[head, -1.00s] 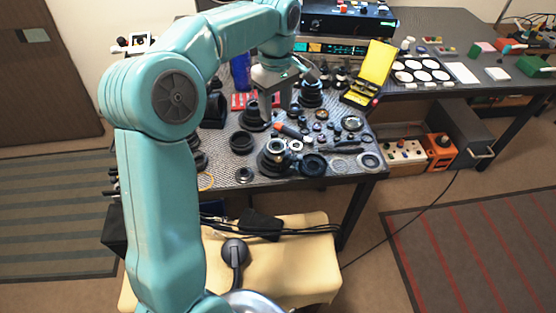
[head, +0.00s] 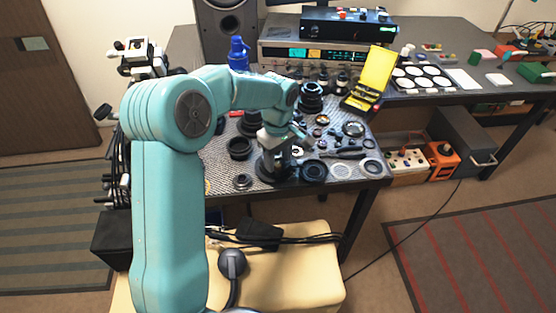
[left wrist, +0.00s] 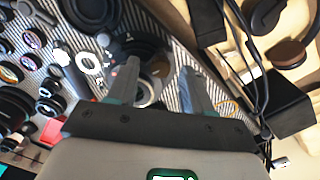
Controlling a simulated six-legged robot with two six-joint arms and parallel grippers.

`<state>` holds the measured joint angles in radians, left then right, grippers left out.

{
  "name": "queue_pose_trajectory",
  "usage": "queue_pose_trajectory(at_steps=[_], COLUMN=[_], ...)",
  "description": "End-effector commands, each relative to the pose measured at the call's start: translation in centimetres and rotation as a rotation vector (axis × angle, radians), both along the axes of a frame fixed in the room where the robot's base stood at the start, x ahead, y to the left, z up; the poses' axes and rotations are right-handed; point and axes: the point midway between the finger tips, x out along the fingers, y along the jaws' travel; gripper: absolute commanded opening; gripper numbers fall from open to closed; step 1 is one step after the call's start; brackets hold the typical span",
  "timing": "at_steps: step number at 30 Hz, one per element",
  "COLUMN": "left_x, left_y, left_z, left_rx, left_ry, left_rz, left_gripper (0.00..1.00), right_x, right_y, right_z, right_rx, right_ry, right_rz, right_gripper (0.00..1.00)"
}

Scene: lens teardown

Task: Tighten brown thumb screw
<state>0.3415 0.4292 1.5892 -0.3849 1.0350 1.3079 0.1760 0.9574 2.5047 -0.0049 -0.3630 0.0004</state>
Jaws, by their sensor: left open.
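My left gripper (head: 275,152) is low over the front part of the work table, at the dark lens barrel (head: 274,172). In the left wrist view my left gripper (left wrist: 160,88) is open, its two fingers apart on either side of a dark round lens part with a bright metal ring (left wrist: 153,72). I cannot tell whether the fingers touch it. No brown thumb screw can be made out; the gripper hides part of the lens barrel. My right gripper is not in view.
Several lens rings and barrels lie around the gripper, including a black ring (head: 314,170) and a dark barrel (head: 239,148). A yellow case (head: 372,78) stands open behind. A cream seat (head: 300,275) with headphones (head: 232,263) is below the table's front edge.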

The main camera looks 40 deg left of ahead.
Motion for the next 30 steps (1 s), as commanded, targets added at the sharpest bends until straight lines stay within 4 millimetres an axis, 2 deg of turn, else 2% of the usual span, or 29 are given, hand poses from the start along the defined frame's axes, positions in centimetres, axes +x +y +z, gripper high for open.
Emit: queue_pose_trajectory(at_steps=[3,11,16,25,30], left_x=[-0.06,-0.03,-0.02,-0.01,0.0], left_y=[0.01,0.01,0.01,0.02,0.02], left_z=[-0.74,-0.84,-0.82,-0.76,-0.72], left_rx=[-0.001,0.0,0.0,0.0,0.001], left_ry=[0.002,0.001,0.001,0.0,0.0], left_rz=[0.0,0.0,0.0,-0.019,-0.087], left_gripper=[0.5,0.5,0.0,0.0,0.0], right_x=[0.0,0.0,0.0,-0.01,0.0], right_y=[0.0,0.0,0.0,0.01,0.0], right_z=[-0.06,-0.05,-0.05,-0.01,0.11], right_rx=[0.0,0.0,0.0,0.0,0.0], right_ry=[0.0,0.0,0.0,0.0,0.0], right_rz=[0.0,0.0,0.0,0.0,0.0], right_gripper=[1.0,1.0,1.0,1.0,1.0])
